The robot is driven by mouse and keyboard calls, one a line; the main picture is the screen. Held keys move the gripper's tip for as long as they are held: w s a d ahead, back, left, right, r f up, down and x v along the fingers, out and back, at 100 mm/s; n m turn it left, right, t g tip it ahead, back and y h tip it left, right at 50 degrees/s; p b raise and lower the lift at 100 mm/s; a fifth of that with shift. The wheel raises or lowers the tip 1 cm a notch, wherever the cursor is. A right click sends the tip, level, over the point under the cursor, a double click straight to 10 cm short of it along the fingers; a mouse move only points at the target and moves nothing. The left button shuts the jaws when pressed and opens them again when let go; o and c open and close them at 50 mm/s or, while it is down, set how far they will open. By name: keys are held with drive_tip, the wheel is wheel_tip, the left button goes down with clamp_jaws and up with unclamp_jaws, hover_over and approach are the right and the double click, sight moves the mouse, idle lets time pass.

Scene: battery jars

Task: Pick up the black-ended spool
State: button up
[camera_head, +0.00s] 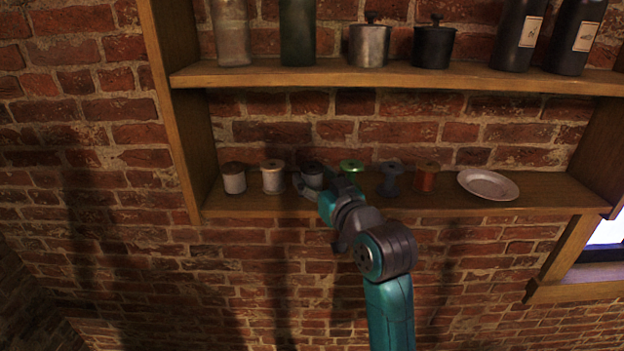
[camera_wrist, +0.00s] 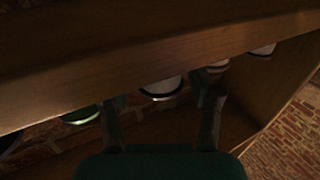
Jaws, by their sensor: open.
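The black-ended spool (camera_head: 313,174) stands on the lower shelf, between a cream spool and a green-ended spool. My gripper (camera_head: 308,190) is in front of it and hides its lower part in the head view. In the wrist view my gripper (camera_wrist: 164,102) shows two dark fingers, spread apart with nothing clasped. A pale spool end with a dark rim (camera_wrist: 160,90) shows between and beyond the fingers. It appears to be the black-ended spool. Its upper part in that view is hidden by a dark wooden board.
The lower shelf (camera_head: 330,207) also holds a brown-topped spool (camera_head: 234,180), a cream spool (camera_head: 273,180), a green-ended spool (camera_head: 351,167), a dark blue spool (camera_head: 391,181), an orange spool (camera_head: 427,178) and a plate (camera_head: 488,184). The upper shelf (camera_head: 400,79) overhangs with jars and bottles.

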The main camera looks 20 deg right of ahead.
drive_tip(key=shift+w+a, duration=0.15)
drive_tip(key=shift+w, duration=0.7)
drive_tip(key=c, duration=0.8)
drive_tip(key=shift+r, duration=0.1)
